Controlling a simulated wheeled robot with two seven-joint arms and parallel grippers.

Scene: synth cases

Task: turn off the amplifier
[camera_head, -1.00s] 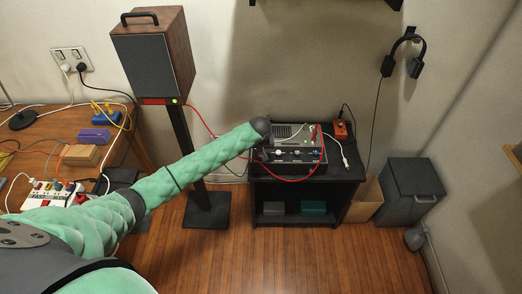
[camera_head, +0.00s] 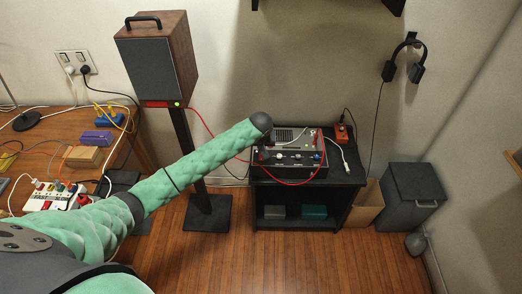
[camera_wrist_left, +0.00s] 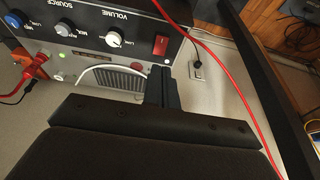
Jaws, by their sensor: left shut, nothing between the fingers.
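The amplifier (camera_head: 307,158) is a dark box with a knobbed front and a grey vented top, on a black stand. In the left wrist view the amplifier (camera_wrist_left: 85,22) shows white-marked knobs under the words VOLUME and SOURCE. A red rocker switch (camera_wrist_left: 161,44) sits at the right end of its front panel. My left gripper (camera_wrist_left: 163,72) is shut and empty, its fingertips close to the red switch; I cannot tell if they touch. In the head view my left arm reaches to the amplifier's left end, hiding part of it. My right gripper is not in view.
A red cable (camera_wrist_left: 238,85) loops beside the gripper. The black stand (camera_head: 345,172) also holds an orange box (camera_head: 341,133). A speaker (camera_head: 158,62) with a green light stands at left. A cluttered desk (camera_head: 50,130) is at far left, a grey bin (camera_head: 414,196) at right.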

